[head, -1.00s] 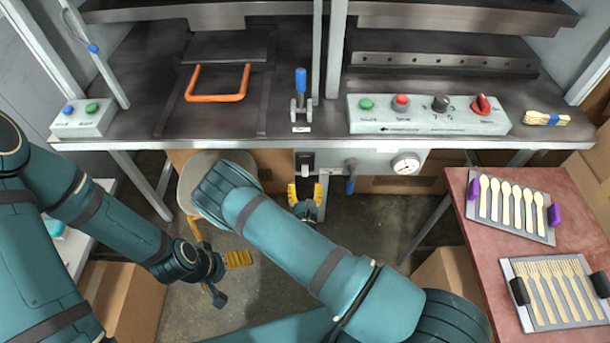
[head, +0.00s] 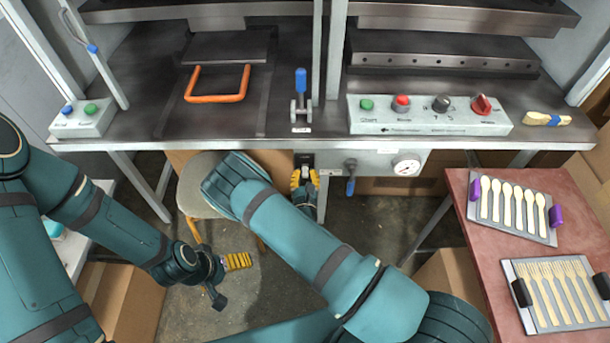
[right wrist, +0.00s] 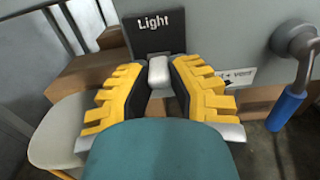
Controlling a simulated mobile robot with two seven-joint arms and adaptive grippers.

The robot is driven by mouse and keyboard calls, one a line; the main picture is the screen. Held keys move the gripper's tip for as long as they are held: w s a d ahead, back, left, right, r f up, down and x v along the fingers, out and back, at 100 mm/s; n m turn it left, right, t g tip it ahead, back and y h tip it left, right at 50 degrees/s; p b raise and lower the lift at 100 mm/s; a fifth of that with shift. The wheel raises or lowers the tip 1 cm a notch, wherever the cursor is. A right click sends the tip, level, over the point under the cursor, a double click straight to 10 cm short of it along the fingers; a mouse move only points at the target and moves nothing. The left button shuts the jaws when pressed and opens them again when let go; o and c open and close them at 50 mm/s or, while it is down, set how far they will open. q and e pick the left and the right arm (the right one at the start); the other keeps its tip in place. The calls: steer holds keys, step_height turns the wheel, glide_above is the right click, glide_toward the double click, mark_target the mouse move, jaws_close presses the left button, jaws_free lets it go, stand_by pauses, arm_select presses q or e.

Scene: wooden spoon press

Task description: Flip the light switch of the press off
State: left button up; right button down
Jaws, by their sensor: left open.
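The light switch is a pale lever (right wrist: 158,72) below a black plate marked "Light" (right wrist: 155,32) in the right wrist view. The plate (head: 304,159) shows small under the press's front edge in the head view. My right gripper (right wrist: 159,80) has its yellow fingers on either side of the lever, closed in around it. In the head view this gripper (head: 304,178) is just below the plate and hides most of the lever. My left gripper (head: 228,277) is open and empty, low at the left, away from the switch.
A blue-handled lever (head: 351,186) and a gauge (head: 406,167) are right of the switch. A stool (head: 198,185) stands behind my right arm. A red table (head: 480,243) with trays of wooden spoons and forks stands at the right.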

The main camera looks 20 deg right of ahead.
steer(key=f+t+b, duration=0.1)
steer(key=t+b, duration=0.1)
steer(key=b, duration=0.1)
steer(key=shift+w+f+h, duration=0.1)
steer(key=shift+f+h, duration=0.05)
steer(key=shift+h, duration=0.15)
steer(key=shift+w+t+b, duration=0.1)
steer(key=shift+t+b, duration=0.8)
steer(key=shift+b, duration=0.1)
steer(key=c, duration=0.9)
jaws_free()
steer(key=shift+d, duration=0.1)
steer(key=shift+o, duration=0.2)
steer(key=v, duration=1.2)
